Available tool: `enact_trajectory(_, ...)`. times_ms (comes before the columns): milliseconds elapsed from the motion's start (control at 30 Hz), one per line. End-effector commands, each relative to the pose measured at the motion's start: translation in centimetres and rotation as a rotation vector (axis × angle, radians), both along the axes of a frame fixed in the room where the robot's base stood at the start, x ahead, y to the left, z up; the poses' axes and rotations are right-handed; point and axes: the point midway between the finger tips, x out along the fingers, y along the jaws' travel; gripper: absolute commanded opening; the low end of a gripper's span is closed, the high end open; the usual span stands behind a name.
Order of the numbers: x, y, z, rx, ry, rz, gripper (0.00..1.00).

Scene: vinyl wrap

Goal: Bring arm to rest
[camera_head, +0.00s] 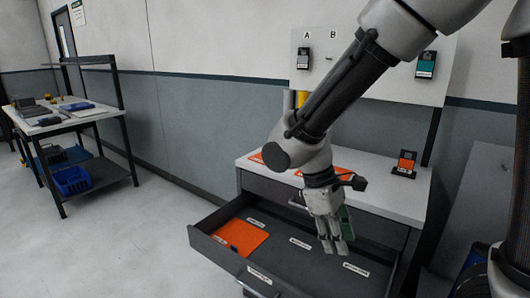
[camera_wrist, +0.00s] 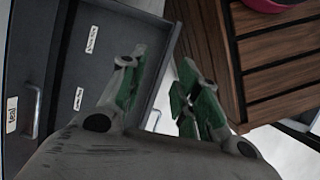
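My gripper (camera_head: 334,240) hangs at the end of my bent arm, fingers down, over the open grey drawer (camera_head: 215,208) of the workbench in the head view. In the wrist view my gripper (camera_wrist: 160,85) has its two green-padded fingers spread apart, with a gap and no object between them. An orange sheet (camera_head: 241,236) lies in the left part of the drawer. The drawer also shows at the left of the wrist view (camera_wrist: 95,65), with white labels inside. The gripper does not visibly touch the drawer.
The white benchtop (camera_head: 395,190) holds orange sheets and a small dark-and-orange item (camera_head: 405,164). A panel (camera_head: 385,55) marked A and B stands behind. A brown slatted wooden surface (camera_wrist: 275,55) is close at right in the wrist view. Floor at left is clear before a side table (camera_head: 75,118).

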Motion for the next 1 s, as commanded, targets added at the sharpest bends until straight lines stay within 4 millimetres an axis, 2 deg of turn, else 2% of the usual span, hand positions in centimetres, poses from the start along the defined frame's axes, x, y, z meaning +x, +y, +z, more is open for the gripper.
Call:
enact_trajectory(33,0.0,-1.9,1.6,0.06,-0.044,-0.11,0.32)
enact_trajectory(200,-1.1,-8.0,5.9,0.239,-0.19,-0.434,0.32)
enact_trajectory(400,-3.6,-14.7,10.2,0.391,-0.407,-0.713,0.32)
enact_trajectory(500,-4.6,-17.5,12.3,0.428,-0.526,-0.814,0.32)
enact_trajectory(600,-5.4,-19.4,13.8,0.444,-0.612,-0.888,0.32)
enact_trajectory(700,-5.8,-20.4,14.1,0.438,-0.639,-0.929,0.32)
enact_trajectory(1000,-5.8,-20.6,14.1,0.432,-0.639,-0.941,0.32)
